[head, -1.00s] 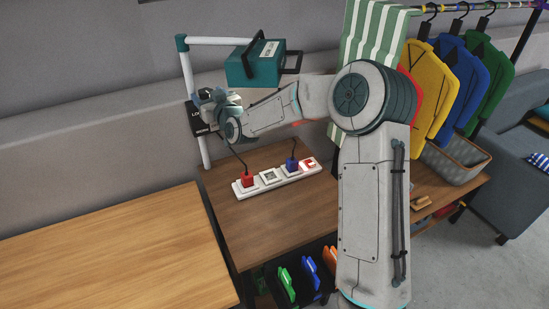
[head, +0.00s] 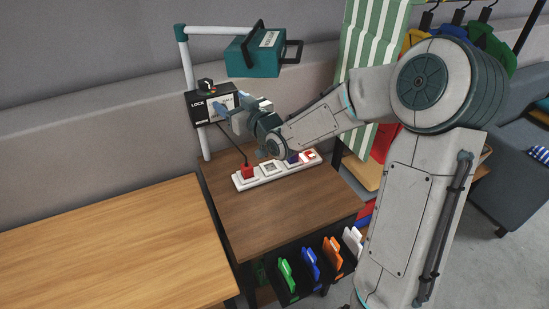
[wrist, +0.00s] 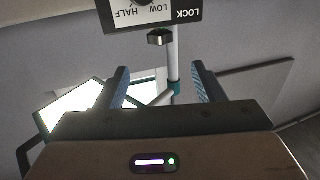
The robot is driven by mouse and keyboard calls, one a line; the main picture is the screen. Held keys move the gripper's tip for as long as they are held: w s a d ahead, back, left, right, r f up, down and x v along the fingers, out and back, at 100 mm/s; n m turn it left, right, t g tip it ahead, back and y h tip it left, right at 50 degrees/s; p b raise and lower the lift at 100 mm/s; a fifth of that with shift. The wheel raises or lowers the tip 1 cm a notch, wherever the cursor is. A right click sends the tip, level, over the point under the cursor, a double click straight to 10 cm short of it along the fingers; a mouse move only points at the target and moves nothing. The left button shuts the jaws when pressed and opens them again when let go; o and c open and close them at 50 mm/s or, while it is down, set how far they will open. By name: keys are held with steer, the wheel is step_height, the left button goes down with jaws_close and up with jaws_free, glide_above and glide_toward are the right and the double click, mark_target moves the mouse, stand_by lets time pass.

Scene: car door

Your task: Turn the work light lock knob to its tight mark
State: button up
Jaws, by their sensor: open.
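The lock box (head: 199,112) is a black panel with LOCK lettering on the white post. A dark knob (head: 206,85) stands at its upper edge in the head view. In the wrist view the panel (wrist: 182,14) appears upside down with LOCK, LOW and HALF; the knob (wrist: 143,3) is cut by the top edge, so its pointer setting cannot be read. The teal work light (head: 253,56) hangs from the post's top bar. My gripper (head: 226,108) is open in front of the panel's right part. In the wrist view its blue fingertips (wrist: 161,72) are apart with no knob between them.
A cable runs up from the plug. A lighter wooden table (head: 110,245) at left is clear. A green striped cloth (head: 368,50) hangs behind my arm.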

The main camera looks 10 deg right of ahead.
steer(key=s+d+f+m+g+h+b, duration=0.2)
steer(key=s+d+f+g+h, duration=0.3)
steer(key=s+d+f+h, duration=0.3)
steer(key=shift+s+d+f+g+b, duration=0.4)
steer(key=shift+s+d+f+b, duration=0.2)
steer(key=shift+s+f, duration=0.65)
steer(key=shift+s+r, duration=0.15)
